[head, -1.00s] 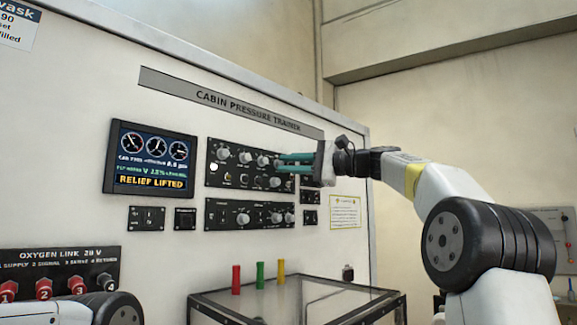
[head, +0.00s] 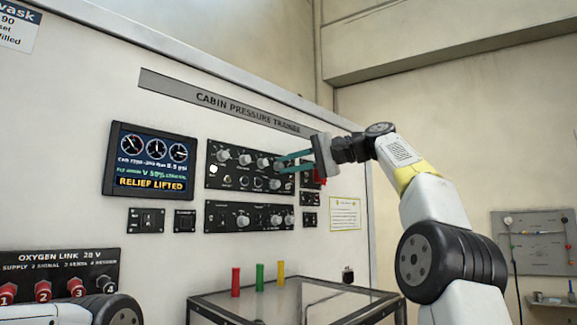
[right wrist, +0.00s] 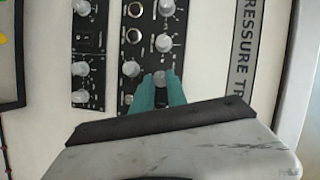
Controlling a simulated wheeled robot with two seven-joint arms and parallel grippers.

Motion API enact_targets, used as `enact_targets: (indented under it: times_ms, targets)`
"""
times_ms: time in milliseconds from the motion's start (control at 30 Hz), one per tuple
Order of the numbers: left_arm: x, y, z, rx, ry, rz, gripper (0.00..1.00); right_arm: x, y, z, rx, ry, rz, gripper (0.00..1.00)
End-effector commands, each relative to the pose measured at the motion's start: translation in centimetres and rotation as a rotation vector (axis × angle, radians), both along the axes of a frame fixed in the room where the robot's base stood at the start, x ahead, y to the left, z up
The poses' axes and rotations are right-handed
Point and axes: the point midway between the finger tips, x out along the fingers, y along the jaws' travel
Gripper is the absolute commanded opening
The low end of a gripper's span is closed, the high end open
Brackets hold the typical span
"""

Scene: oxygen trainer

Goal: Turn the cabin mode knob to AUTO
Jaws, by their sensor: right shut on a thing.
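The dark upper panel (head: 213,182) of the trainer carries a row of pale round knobs. My right gripper (head: 280,164) is at the right end of its top row. In the right wrist view its teal fingers (right wrist: 159,86) are shut on a pale knob (right wrist: 160,77), one on each side. The fingers cover much of this knob in the head view. The panel lettering is too small to read, so I cannot tell the knob's marked position. My left gripper is out of view; only part of my left arm shows at the bottom left.
A display (head: 150,160) reads RELIEF LIFTED. A lower panel (head: 258,217) with more knobs sits below. A red item (head: 320,176) is close beside my right gripper. A glass-topped table (head: 325,287) with red, green and yellow pegs stands in front.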

Motion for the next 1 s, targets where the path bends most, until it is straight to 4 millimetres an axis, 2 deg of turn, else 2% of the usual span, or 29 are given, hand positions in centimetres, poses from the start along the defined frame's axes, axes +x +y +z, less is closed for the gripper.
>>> enact_targets:
  times_ms: [367,400,467,500,800,1000]
  targets:
    - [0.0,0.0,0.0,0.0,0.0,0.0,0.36,0.0,0.0,-0.3,-0.008,0.005,0.004,0.0]
    - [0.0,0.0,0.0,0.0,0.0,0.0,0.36,0.1,0.0,-0.3,-0.008,0.005,0.004,0.26]
    - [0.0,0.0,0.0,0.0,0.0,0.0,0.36,0.1,0.1,-0.3,-0.007,0.004,0.003,0.38]
    - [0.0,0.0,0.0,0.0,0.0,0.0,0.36,0.0,0.0,-0.3,-0.006,0.003,0.003,0.4]
    - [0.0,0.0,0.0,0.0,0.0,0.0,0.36,0.0,-0.1,-0.1,-0.003,0.001,0.001,0.4]
    - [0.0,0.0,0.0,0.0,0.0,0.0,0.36,-1.0,-2.4,0.3,-0.003,0.001,-0.002,0.4]
